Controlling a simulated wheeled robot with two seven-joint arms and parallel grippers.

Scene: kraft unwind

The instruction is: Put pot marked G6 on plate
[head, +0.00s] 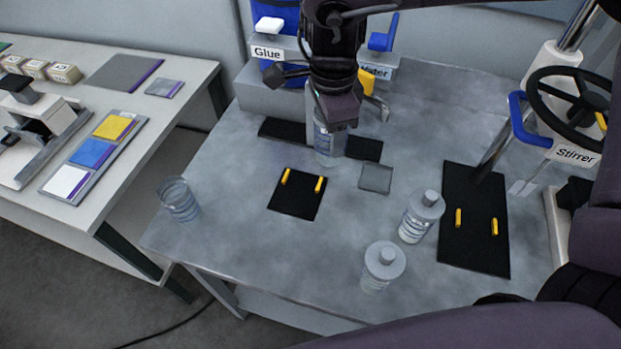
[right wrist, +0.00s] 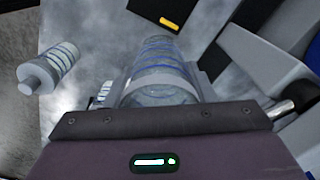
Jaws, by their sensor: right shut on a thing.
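My right gripper (head: 335,118) points down over the far middle of the grey table and is shut on a clear pot with blue rings (head: 327,149). The held pot also shows in the right wrist view (right wrist: 157,72). I cannot read a G6 mark on it, nor tell if its base touches the table. A black plate with two yellow pegs (head: 296,204) lies just in front of it. A small grey square plate (head: 375,178) lies to its right. I cannot tell which plate is meant. My left gripper is not in view.
An open clear pot (head: 180,203) stands at the left edge. Two lidded bottles (head: 417,220) (head: 381,271) stand front right, beside a long black mat with yellow pegs (head: 471,250). The Glue and Water dispensers (head: 268,55) are behind; the Stirrer (head: 571,153) is at right.

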